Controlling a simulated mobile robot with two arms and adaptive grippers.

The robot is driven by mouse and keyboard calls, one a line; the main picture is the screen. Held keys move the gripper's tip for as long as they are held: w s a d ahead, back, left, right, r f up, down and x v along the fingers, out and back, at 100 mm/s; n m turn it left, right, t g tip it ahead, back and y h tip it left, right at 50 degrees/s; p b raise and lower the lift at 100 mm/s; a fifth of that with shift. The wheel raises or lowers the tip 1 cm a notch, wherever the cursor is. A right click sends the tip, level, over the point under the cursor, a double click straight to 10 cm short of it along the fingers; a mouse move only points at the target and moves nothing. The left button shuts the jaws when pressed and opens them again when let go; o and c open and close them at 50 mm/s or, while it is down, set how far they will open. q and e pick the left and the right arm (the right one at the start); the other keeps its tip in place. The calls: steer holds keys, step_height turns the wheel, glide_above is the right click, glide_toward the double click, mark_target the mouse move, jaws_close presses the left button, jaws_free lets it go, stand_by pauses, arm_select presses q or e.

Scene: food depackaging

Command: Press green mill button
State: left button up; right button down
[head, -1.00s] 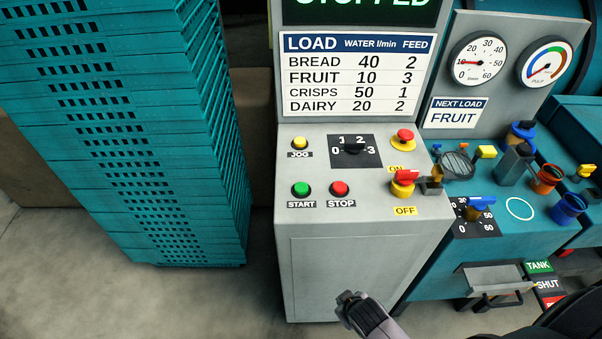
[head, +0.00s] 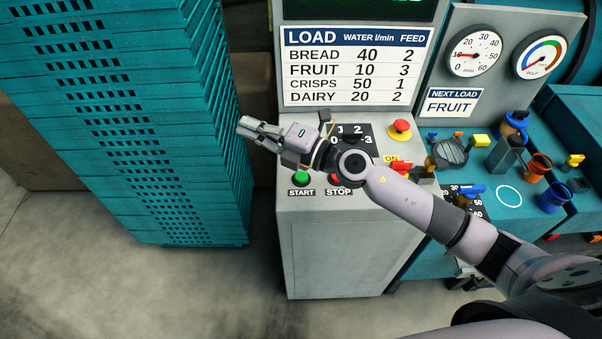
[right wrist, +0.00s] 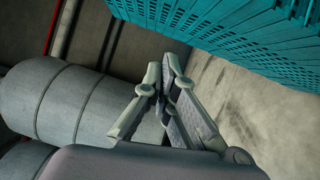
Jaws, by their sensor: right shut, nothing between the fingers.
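The green START button (head: 300,179) shows on the grey control panel (head: 340,230) in the head view, just below my right wrist. My right gripper (head: 243,126) is shut and empty. It points left, above and left of the green button, apart from it, with its tips in front of the edge of the teal crate stack. In the right wrist view the shut fingers (right wrist: 168,72) have nothing between them, and the button does not show there. My right forearm covers part of the panel, including the JOG button and part of the red STOP button (head: 335,180). My left gripper is not in view.
A tall stack of teal crates (head: 130,130) stands left of the panel. A red stop knob (head: 400,130), a red-handled switch (head: 400,166) and a feed dial (head: 352,136) are near my arm. A teal bench (head: 500,225) with valves and cups is at the right.

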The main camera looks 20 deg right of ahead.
step_height(320, 180, down, 3)
steer(key=n+g, duration=0.4)
steer(key=n, duration=0.1)
steer(key=n+g+h, duration=0.3)
steer(key=h, duration=0.4)
glide_above(303, 173)
step_height(303, 173, down, 7)
steer(key=shift+s, duration=0.1)
step_height(303, 173, down, 9)
steer(key=b, duration=0.5)
steer(key=shift+r+b, duration=0.1)
steer(key=shift+b, duration=0.3)
steer(key=shift+f+b, duration=0.3)
steer(key=shift+f, duration=0.1)
